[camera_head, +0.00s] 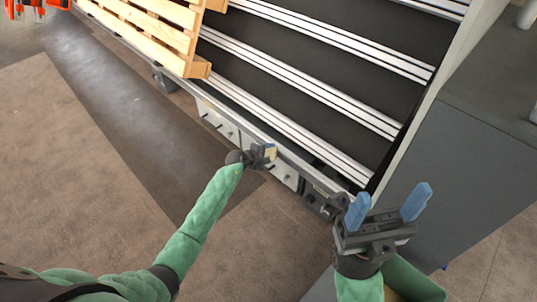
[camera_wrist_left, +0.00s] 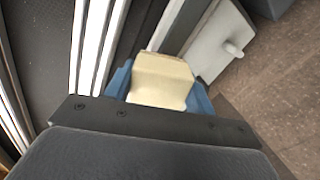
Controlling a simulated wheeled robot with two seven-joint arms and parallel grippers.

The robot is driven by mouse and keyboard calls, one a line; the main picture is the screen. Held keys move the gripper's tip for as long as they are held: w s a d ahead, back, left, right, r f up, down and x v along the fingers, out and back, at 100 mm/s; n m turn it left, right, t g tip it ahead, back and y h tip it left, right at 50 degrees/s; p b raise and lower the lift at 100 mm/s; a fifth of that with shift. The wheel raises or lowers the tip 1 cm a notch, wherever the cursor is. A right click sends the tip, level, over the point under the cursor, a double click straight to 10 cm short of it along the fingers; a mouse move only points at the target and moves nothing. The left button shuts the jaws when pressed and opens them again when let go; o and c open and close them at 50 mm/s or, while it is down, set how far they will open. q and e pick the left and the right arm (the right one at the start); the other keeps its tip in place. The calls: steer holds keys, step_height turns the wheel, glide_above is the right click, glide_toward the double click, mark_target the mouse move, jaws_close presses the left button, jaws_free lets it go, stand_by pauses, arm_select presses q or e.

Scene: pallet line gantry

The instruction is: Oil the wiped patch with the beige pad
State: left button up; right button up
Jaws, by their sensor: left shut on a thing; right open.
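My left gripper (camera_head: 262,153) is shut on the beige pad (camera_head: 271,151), beside the conveyor's side rail. In the left wrist view the beige pad (camera_wrist_left: 162,75) sits between the blue fingers, with its far end toward the rail and a pale panel. I cannot tell whether the pad touches the rail. I cannot make out a wiped patch in either view. My right gripper (camera_head: 389,203) is open and empty, with its two blue fingers apart, near the right end of the rail and the grey cabinet.
The conveyor side rail (camera_head: 235,97) runs diagonally beside dark belts and metal strips (camera_head: 300,80). A wooden pallet (camera_head: 160,28) sits at the upper left. Pale panels with pegs (camera_head: 218,119) hang below the rail. A grey cabinet (camera_head: 455,175) stands at right. The floor at left is clear.

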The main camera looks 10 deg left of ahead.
mark_target(250, 134)
arm_select(q)
steer(key=shift+w+a+f+b, duration=0.1)
steer(key=shift+w+a+b, duration=0.95)
steer(key=shift+a+b, duration=0.45)
steer(key=shift+w+a+f+b, duration=0.1)
steer(key=shift+w+a+b, duration=1.05)
steer(key=shift+a, duration=0.55)
steer(key=shift+w+a+b, duration=1)
steer(key=shift+a+b, duration=0.4)
steer(key=shift+a, duration=0.2)
steer(key=shift+w+a+r+b, duration=0.15)
steer(key=shift+w+a+b, duration=0.2)
steer(key=shift+a+b, duration=0.2)
steer(key=shift+w+a+b, duration=0.2)
steer(key=shift+a+b, duration=0.15)
steer(key=shift+b, duration=0.1)
steer(key=shift+w+a+b, duration=0.3)
steer(key=shift+a+b, duration=0.15)
steer(key=shift+a, duration=0.05)
steer(key=shift+w+a+b, duration=0.25)
steer(key=shift+a+b, duration=0.2)
steer(key=shift+a, duration=0.05)
steer(key=shift+w, duration=0.1)
steer(key=shift+d+r, duration=0.1)
